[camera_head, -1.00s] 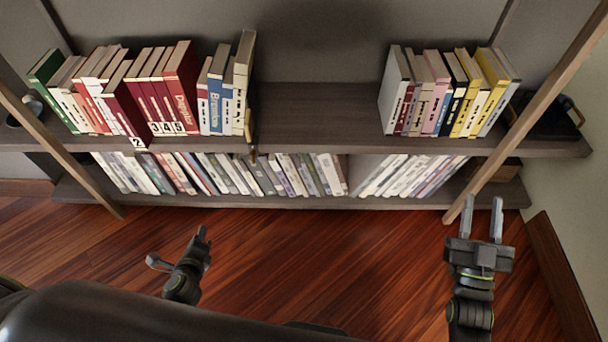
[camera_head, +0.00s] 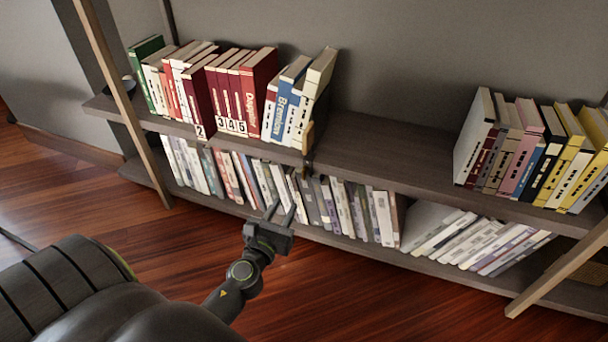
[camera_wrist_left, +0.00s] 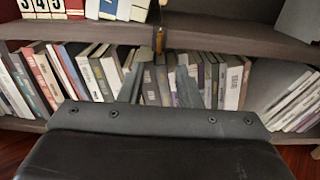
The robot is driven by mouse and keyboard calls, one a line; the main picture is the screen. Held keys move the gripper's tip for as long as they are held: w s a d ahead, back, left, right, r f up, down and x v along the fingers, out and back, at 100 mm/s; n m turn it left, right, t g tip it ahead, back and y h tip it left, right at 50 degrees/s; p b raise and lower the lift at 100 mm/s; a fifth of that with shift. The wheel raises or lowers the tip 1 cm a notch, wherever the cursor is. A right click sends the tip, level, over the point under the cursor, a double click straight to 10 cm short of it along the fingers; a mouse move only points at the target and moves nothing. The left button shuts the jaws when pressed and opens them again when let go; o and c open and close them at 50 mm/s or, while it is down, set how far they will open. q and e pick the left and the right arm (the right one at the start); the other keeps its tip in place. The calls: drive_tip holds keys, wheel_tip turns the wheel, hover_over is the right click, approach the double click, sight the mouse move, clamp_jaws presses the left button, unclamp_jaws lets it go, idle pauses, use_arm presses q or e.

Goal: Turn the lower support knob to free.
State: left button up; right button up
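A slim golden-brown support piece (camera_head: 308,135) stands at the right end of the left book row, at the upper shelf's front edge. A small dark part (camera_head: 306,164) below it, at the shelf edge, looks like the lower knob; its setting is too small to read. The support also shows in the left wrist view (camera_wrist_left: 159,40), centred ahead of the fingers. My left gripper (camera_head: 281,210) is open and empty, in front of the lower book row, below the support and apart from it. Its fingers also show in the left wrist view (camera_wrist_left: 158,78). My right gripper is out of view.
The upper shelf (camera_head: 390,150) has a wide bare gap right of the support. Yellow, pink and dark books (camera_head: 545,155) stand beyond it. The lower shelf holds a long book row (camera_head: 345,208). Slanted wooden posts (camera_head: 122,95) flank the shelves.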

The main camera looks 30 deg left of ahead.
sight(303, 173)
use_arm(q)
drive_tip(key=b+x, duration=0.1)
drive_tip(key=x, duration=1.2)
drive_tip(key=shift+w+a+f, duration=0.1)
drive_tip(key=shift+w+a, duration=0.1)
drive_tip(key=shift+w, duration=0.15)
drive_tip(key=shift+c, duration=0.4)
clamp_jaws()
